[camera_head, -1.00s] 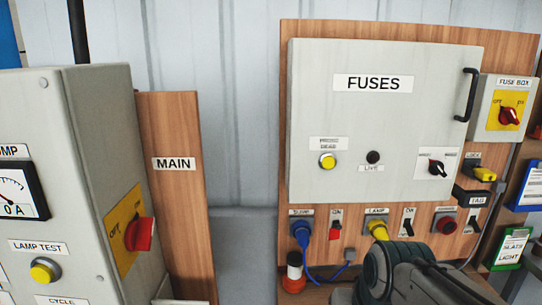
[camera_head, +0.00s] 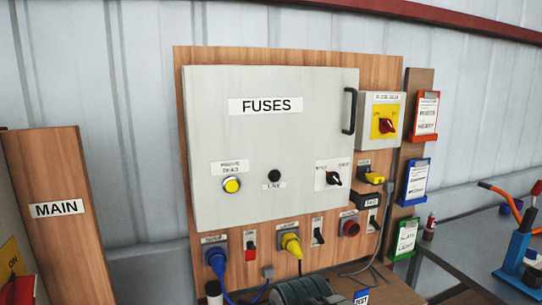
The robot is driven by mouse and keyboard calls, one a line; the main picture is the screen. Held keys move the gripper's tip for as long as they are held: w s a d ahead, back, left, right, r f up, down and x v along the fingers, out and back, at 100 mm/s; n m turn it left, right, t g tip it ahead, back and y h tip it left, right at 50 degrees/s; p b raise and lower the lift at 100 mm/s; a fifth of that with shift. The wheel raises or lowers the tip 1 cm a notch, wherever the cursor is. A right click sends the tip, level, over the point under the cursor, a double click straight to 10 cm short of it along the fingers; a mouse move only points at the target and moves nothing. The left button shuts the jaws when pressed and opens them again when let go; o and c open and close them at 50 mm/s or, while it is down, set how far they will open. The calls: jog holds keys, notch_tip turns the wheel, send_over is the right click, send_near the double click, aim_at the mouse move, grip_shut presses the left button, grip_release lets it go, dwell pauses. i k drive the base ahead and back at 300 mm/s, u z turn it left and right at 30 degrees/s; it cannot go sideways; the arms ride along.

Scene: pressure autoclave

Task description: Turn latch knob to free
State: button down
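The grey fuse cabinet (camera_head: 230,135), labelled FUSES, is shut on a wooden board in the middle of the head view. A small black rotary knob (camera_head: 333,178) sits on a white plate at the lower right of its door, below the black door handle (camera_head: 349,111). It looks like the latch knob. The words on its plate are too small to read surely, and the knob's pointer looks slanted. Part of my dark arm shows at the bottom edge, below the cabinet and well apart from the knob. My gripper's fingers are not in view.
A grey switch box (camera_head: 381,107) with a red knob is right of the cabinet. Below are a blue plug (camera_head: 216,262), a yellow plug (camera_head: 291,245), a red button (camera_head: 349,228) and a yellow-handled lock (camera_head: 374,179). Clipboards hang at right. Space before the door looks clear.

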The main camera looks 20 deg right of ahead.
aim_at(333, 177)
jog(key=z, duration=0.1)
jog(key=k, duration=0.4)
jog(key=z, duration=1.05)
jog(key=i, duration=0.8)
jog(key=u, duration=0.55)
